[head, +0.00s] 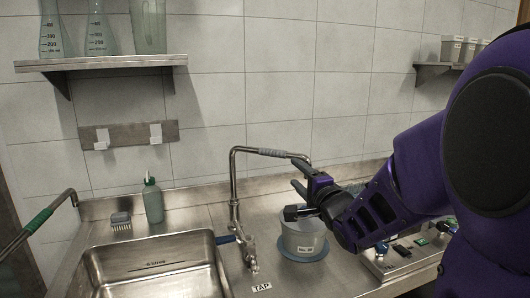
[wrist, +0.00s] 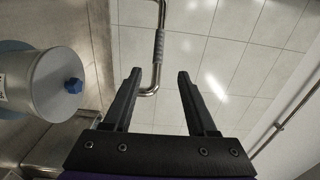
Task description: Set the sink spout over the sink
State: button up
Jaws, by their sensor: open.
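The sink spout (head: 272,153) is a bent silver pipe with a grey sleeve, rising from the tap right of the sink. Its upper arm points right, away from the sink basin (head: 155,268), over the counter side. My gripper (head: 298,177) is open near the spout's free end. In the wrist view, the spout (wrist: 158,45) and its grey sleeve show between the open fingers of my gripper (wrist: 158,76), nearer the left finger. I cannot tell whether a finger touches it. The sink is empty where visible.
A grey lidded pot (head: 301,238) on a blue disc stands below my gripper. A green-sleeved pipe (head: 40,219) reaches in at the left. A bottle (head: 152,201) and a brush (head: 121,221) stand behind the sink. A control box (head: 405,252) sits at right.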

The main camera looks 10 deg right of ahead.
aim_at(274, 155)
jog(key=w+a, duration=0.1)
jog(key=w, duration=0.4)
jog(key=w+a, duration=0.1)
jog(key=w, duration=0.5)
jog(key=w+a, duration=0.1)
jog(key=w, duration=0.5)
jog(key=shift+a+b, duration=0.15)
jog(key=shift+b, duration=0.2)
grip_shut()
dwell(0.6)
